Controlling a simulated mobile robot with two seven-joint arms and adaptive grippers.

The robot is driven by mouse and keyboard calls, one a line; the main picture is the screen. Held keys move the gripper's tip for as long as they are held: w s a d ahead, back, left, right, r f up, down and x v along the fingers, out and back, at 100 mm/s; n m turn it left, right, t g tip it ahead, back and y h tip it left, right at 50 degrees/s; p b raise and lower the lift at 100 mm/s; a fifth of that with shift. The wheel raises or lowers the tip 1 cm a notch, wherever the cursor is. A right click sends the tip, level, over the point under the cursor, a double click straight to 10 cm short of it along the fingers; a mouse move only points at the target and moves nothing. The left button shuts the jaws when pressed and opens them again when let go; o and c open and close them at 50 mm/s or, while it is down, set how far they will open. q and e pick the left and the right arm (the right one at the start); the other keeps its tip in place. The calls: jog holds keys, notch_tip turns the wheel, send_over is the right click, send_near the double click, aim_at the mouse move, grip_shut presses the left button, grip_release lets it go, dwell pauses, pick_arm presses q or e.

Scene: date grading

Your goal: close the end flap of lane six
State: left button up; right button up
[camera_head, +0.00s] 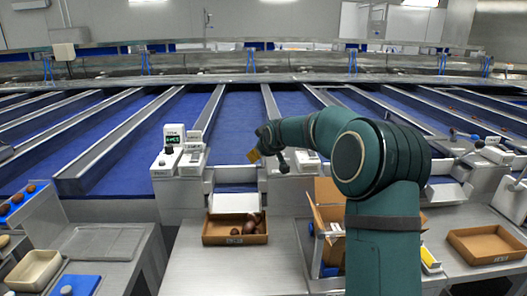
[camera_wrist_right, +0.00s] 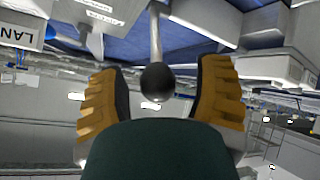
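My right gripper (camera_head: 265,157) reaches over the middle lane's outlet, its yellow fingers beside the lane's end. In the right wrist view the gripper (camera_wrist_right: 160,80) is open, with a finger on each side of a black ball knob (camera_wrist_right: 157,82) on a grey lever rod (camera_wrist_right: 155,35). Gaps show between the knob and both fingers, so it is not gripped. A pale flap-like panel (camera_head: 236,201) slopes at the middle lane's outlet, above a brown tray. The lane number cannot be read; a label starting "LAN" (camera_wrist_right: 20,33) is partly cut off. My left gripper is not in view.
The brown tray (camera_head: 209,232) with dark dates stands below the outlet. An open cardboard box (camera_head: 328,197) stands right of it, partly behind my arm. White label units (camera_head: 194,157) flank the outlet. Another brown tray (camera_head: 462,236) is at right. Grey bench space lies around the middle tray.

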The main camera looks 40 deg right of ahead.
jog(key=v, duration=1.2)
dwell(0.5)
